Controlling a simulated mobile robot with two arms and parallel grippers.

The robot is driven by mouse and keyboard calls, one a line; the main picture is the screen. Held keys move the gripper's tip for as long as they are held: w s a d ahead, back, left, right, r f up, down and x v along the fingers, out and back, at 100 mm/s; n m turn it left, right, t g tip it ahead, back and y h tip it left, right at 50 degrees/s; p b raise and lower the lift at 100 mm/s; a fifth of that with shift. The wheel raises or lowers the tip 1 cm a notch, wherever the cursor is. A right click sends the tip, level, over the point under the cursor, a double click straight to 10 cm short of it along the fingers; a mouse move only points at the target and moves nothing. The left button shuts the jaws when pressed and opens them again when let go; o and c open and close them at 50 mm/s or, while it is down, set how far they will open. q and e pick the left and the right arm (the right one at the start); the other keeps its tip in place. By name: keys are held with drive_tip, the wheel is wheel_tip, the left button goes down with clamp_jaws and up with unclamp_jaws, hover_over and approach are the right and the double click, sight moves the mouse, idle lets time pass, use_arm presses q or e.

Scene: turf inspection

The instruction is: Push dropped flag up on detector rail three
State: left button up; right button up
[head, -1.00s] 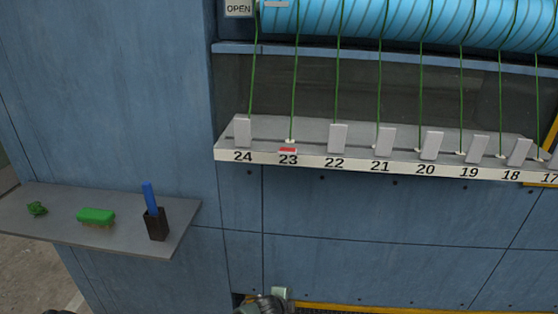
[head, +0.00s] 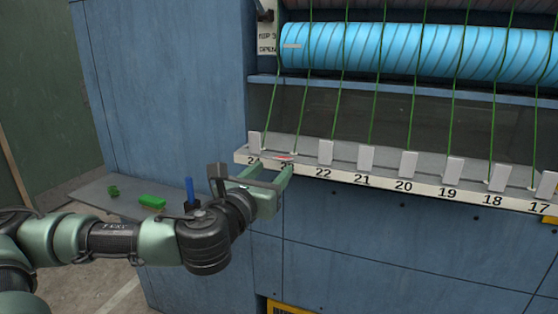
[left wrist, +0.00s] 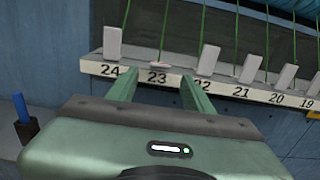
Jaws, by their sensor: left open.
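The detector rail (head: 345,178) carries upright grey flags over printed numbers 24 to 17. At number 23 the flag (head: 284,156) lies down, with a red patch showing; in the left wrist view it is a low, flat piece (left wrist: 160,65) above the label. Flag 24 (head: 254,141) and flag 22 (head: 325,152) stand upright on either side. My left gripper (head: 274,172) is open and empty, its fingers at the rail's front by number 23, partly covering the labels in the head view. In the left wrist view its fingertips (left wrist: 160,82) straddle label 23, below the flag; contact cannot be told. My right gripper is out of view.
Green threads (head: 412,90) run down from the blue roller (head: 410,50) to the rail behind the flags. A side shelf (head: 95,197) holds a green brush (head: 152,202), a small green item (head: 113,191) and a dark holder with a blue stick (head: 190,190).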

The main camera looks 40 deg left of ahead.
sight(283, 158)
use_arm(q)
drive_tip(key=p+x, duration=0.2)
drive_tip(key=x, duration=0.4)
drive_tip(key=shift+w+a+r, duration=0.15)
drive_tip(key=shift+w, duration=0.2)
drive_tip(key=shift+w+a, duration=0.1)
drive_tip(key=shift+w, duration=0.3)
drive_tip(key=shift+p, duration=0.3)
clamp_jaws()
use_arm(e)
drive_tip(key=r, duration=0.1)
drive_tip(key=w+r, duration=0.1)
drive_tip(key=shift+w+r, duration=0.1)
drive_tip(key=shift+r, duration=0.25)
